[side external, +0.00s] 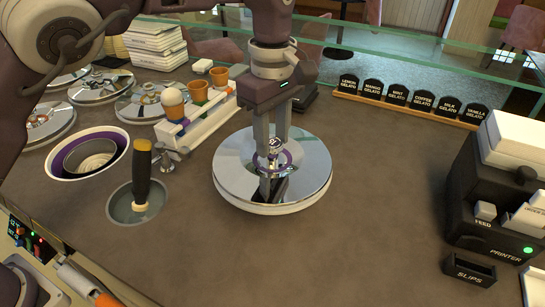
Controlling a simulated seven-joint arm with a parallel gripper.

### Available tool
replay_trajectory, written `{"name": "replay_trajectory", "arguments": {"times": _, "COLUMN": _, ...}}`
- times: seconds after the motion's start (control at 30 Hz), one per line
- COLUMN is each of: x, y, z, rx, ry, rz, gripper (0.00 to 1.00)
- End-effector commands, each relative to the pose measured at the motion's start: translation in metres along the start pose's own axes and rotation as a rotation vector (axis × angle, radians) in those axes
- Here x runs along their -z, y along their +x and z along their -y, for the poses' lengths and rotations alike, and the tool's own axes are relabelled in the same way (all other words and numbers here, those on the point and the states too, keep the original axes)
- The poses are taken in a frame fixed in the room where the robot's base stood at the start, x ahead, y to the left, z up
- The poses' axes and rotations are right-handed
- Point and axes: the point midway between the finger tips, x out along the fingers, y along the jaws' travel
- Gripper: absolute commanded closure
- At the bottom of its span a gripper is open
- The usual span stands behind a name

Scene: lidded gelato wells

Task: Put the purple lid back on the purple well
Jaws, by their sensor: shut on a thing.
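The purple lid (235,170) is a round, mirror-like disc with a pale rim and a purple ring around its knob. My gripper (273,168) points straight down and is shut on the knob at the lid's middle. The fingers partly hide the knob. The lid looks level, at or just above the grey counter; I cannot tell whether it touches. The purple well (118,137) is open at the left, with a purple rim and a pale, ringed inside. The lid is well to the right of it, apart from it.
A dark-handled tool (142,172) stands upright in a small round sink between well and lid. A white rack (196,122) with cones stands behind. Other lidded wells (100,88) lie back left. A printer (490,195) is at right. The front counter is clear.

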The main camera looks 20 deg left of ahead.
Motion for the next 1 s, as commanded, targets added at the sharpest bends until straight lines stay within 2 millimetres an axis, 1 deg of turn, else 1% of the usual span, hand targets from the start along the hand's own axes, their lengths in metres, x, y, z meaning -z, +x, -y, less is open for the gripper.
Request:
{"name": "replay_trajectory", "arguments": {"times": 0.03, "x": 0.000, "y": -0.012, "z": -0.002, "rx": -0.005, "ry": 0.000, "rz": 0.000, "gripper": 1.00}}
{"name": "replay_trajectory", "arguments": {"times": 0.1, "x": 0.001, "y": -0.027, "z": -0.001, "rx": -0.003, "ry": -0.001, "rz": 0.000, "gripper": 1.00}}
{"name": "replay_trajectory", "arguments": {"times": 0.27, "x": 0.001, "y": -0.054, "z": -0.002, "rx": -0.004, "ry": -0.002, "rz": 0.000, "gripper": 1.00}}
{"name": "replay_trajectory", "arguments": {"times": 0.37, "x": 0.001, "y": -0.074, "z": -0.001, "rx": -0.004, "ry": 0.000, "rz": -0.002, "gripper": 1.00}}
{"name": "replay_trajectory", "arguments": {"times": 0.67, "x": 0.001, "y": -0.096, "z": -0.001, "rx": -0.001, "ry": -0.001, "rz": -0.002, "gripper": 1.00}}
{"name": "replay_trajectory", "arguments": {"times": 0.7, "x": 0.004, "y": -0.098, "z": 0.000, "rx": 0.000, "ry": -0.010, "rz": -0.002, "gripper": 1.00}}
{"name": "replay_trajectory", "arguments": {"times": 0.87, "x": 0.039, "y": -0.100, "z": -0.004, "rx": -0.002, "ry": -0.137, "rz": -0.003, "gripper": 1.00}}
{"name": "replay_trajectory", "arguments": {"times": 1.0, "x": 0.077, "y": -0.102, "z": -0.004, "rx": -0.006, "ry": -0.272, "rz": -0.006, "gripper": 1.00}}
